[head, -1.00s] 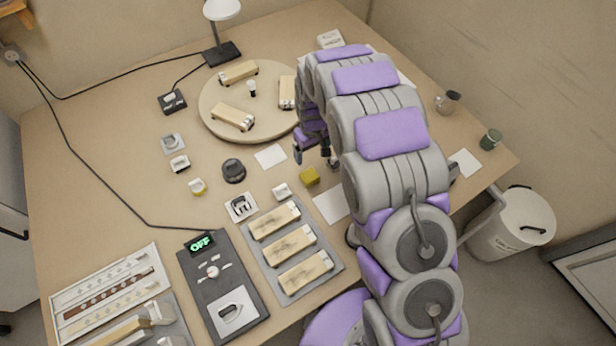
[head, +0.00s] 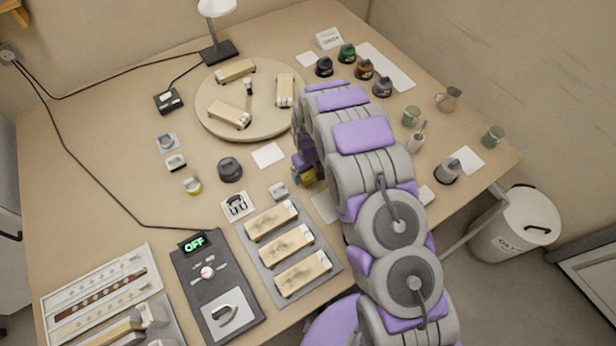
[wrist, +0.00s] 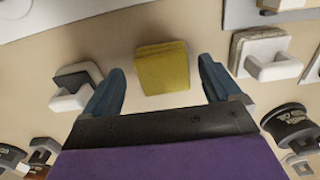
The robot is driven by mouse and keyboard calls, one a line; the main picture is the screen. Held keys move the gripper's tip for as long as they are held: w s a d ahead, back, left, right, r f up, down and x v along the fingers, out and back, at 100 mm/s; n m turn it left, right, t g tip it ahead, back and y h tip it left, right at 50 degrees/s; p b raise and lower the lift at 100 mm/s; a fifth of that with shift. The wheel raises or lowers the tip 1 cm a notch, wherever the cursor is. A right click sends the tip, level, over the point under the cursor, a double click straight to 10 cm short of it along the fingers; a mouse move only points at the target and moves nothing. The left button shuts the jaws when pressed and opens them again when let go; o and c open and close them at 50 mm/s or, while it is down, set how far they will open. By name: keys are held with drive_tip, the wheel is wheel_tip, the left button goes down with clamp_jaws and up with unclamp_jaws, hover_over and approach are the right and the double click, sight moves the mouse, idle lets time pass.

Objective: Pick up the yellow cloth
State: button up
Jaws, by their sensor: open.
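The yellow cloth (wrist: 163,68) is a small folded square pad lying on the table. In the wrist view it sits ahead of and between the two fingers of my gripper (wrist: 160,88). The fingers are apart, with nothing between their tips that I can see gripped. In the head view my gripper (head: 306,176) is low over the table, and the cloth is mostly hidden by it; a bit of yellow shows at the fingers.
A white-handled block (wrist: 72,88) lies close to the left finger, and another (wrist: 266,56) lies near the right finger. A grey tray of wooden blocks (head: 330,268) and a round wooden turntable (head: 212,125) flank the spot. A white card (head: 268,155) lies nearby.

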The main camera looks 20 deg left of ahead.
sight(307, 173)
drive_tip(key=shift+a+f, duration=0.15)
drive_tip(key=shift+f, duration=0.2)
drive_tip(key=shift+a, duration=0.35)
drive_tip(key=shift+c, duration=0.5)
drive_tip(key=shift+d, duration=0.35)
drive_tip(key=c, duration=0.8)
drive_tip(key=shift+a, duration=0.2)
drive_tip(key=shift+c, duration=1.1)
wheel_tip(307, 173, up, 10)
drive_tip(key=p, duration=0.2)
